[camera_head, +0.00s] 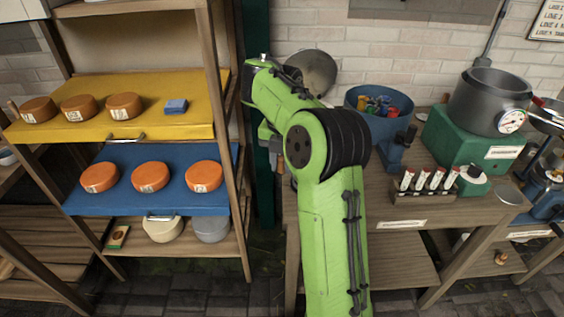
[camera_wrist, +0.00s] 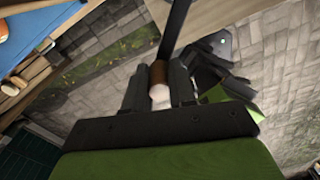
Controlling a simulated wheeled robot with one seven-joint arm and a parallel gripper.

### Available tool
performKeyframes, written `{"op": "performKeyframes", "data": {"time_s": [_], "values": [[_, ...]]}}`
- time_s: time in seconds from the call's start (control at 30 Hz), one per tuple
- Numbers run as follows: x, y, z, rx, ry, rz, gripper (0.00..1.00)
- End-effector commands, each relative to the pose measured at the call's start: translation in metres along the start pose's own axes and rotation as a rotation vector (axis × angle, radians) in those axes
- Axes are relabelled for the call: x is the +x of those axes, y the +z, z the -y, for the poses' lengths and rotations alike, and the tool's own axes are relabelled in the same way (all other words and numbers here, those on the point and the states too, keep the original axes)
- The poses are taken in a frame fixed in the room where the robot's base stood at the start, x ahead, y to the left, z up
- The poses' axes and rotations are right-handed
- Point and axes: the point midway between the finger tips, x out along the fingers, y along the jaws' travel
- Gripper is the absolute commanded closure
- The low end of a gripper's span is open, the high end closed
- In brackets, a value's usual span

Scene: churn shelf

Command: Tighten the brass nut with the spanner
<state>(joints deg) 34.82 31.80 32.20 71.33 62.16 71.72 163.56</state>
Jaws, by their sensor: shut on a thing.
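In the wrist view my gripper (camera_wrist: 158,88) is shut on the brown grip of a long dark-shafted tool, the spanner (camera_wrist: 175,30). A pale rounded end of the grip shows between the fingers. The shaft runs up out of the picture, so its working head is not seen. In the head view my green arm reaches away, and the gripper is mostly hidden behind the arm, near the right post of the cheese rack. I cannot make out the brass nut in either view.
A rack at left has a yellow shelf (camera_head: 60,128) and a blue shelf (camera_head: 110,205) with orange cheeses. The workbench (camera_head: 400,216) at right holds a blue tub (camera_head: 361,95), a grey pot (camera_head: 487,100) on a green block (camera_head: 455,140), and a vial stand (camera_head: 422,192). Floor shows below.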

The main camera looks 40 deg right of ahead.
Motion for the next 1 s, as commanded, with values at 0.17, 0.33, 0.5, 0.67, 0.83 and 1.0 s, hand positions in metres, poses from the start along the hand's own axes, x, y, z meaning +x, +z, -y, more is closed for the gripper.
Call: {"op": "performKeyframes", "data": {"time_s": [0.17,0.33,0.5,0.67,0.83,1.0], "values": [[-0.011,0.0,0.0,0.001,0.001,0.001,1.0],[-0.018,0.0,0.0,0.001,0.001,0.0,1.0],[-0.026,0.0,0.0,0.001,0.001,0.0,1.0],[-0.034,0.0,0.0,0.001,0.0,0.0,1.0],[-0.041,0.0,0.0,0.001,0.0,0.0,1.0],[-0.043,0.0,0.0,0.001,0.0,0.0,1.0]]}}
